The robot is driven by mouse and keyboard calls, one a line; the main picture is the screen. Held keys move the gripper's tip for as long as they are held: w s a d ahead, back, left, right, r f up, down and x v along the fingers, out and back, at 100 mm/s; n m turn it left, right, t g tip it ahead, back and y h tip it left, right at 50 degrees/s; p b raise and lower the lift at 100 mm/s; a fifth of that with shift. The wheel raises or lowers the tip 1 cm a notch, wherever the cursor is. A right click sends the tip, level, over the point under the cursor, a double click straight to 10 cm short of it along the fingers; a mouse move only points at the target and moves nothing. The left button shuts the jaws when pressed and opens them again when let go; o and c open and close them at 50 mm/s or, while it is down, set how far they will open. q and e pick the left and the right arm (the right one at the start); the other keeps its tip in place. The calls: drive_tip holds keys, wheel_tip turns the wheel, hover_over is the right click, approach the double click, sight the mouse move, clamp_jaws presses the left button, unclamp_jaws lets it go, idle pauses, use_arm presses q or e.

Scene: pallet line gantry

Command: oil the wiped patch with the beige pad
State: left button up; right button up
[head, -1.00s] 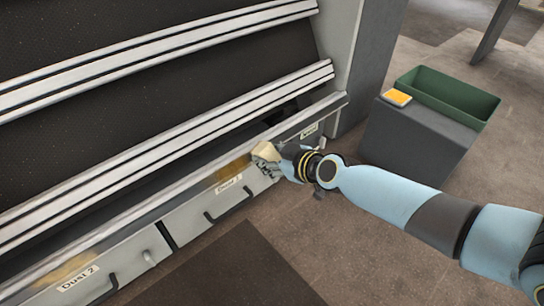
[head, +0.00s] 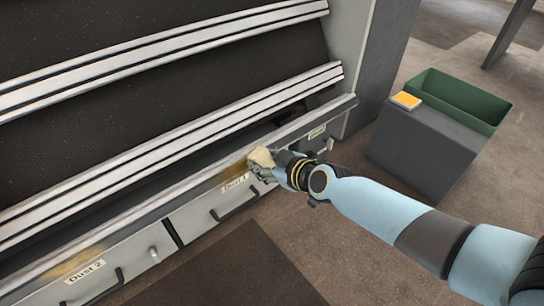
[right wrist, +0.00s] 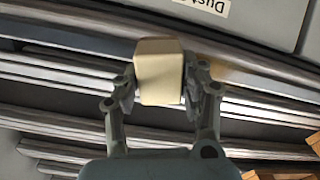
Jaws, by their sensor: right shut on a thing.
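My right gripper (head: 266,170) is shut on the beige pad (head: 260,157), in front of the grey ledge above the Dust 1 drawer. In the right wrist view the pad (right wrist: 159,72) sits between the two fingers (right wrist: 160,88). A yellowish-brown patch (head: 236,162) shows on the ledge just left of the pad above the Dust 1 label (head: 234,183). In the right wrist view a brownish stain (right wrist: 230,75) shows beside the pad. Whether the pad touches the ledge is unclear. My left gripper is out of view.
Another yellowish patch (head: 72,262) lies on the ledge above the Dust 2 label (head: 85,272). Drawer handles (head: 236,208) stick out from the front. At right, a yellow-orange pad (head: 406,100) rests on a grey block (head: 425,145) beside a green bin (head: 460,100).

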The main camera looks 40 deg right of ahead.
drive_tip(key=shift+s+a+p, duration=0.15)
drive_tip(key=shift+a+p, duration=0.15)
drive_tip(key=shift+a, duration=3.7)
drive_tip(key=shift+s+a, duration=0.2)
drive_tip(key=shift+a, duration=1.1)
drive_tip(key=shift+s+a, duration=0.15)
drive_tip(key=shift+a, duration=1.1)
drive_tip(key=shift+w, duration=0.1)
drive_tip(key=shift+w+d+f, duration=0.1)
drive_tip(key=shift+d, duration=0.95)
drive_tip(key=shift+w+d+b, duration=0.1)
drive_tip(key=shift+d+b, duration=0.25)
drive_tip(key=shift+d, duration=0.35)
drive_tip(key=shift+w+d+b, duration=0.2)
drive_tip(key=shift+d+b, duration=0.6)
drive_tip(key=shift+d, duration=2.2)
drive_tip(key=shift+w+d+b, duration=0.2)
drive_tip(key=shift+d+b, duration=0.6)
drive_tip(key=shift+d, duration=2.2)
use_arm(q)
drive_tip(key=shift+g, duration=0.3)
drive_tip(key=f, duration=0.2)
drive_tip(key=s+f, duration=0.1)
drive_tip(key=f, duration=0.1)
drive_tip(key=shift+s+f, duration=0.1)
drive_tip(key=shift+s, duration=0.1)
use_arm(e)
drive_tip(key=shift+w+d, duration=0.1)
drive_tip(key=shift+d, duration=0.25)
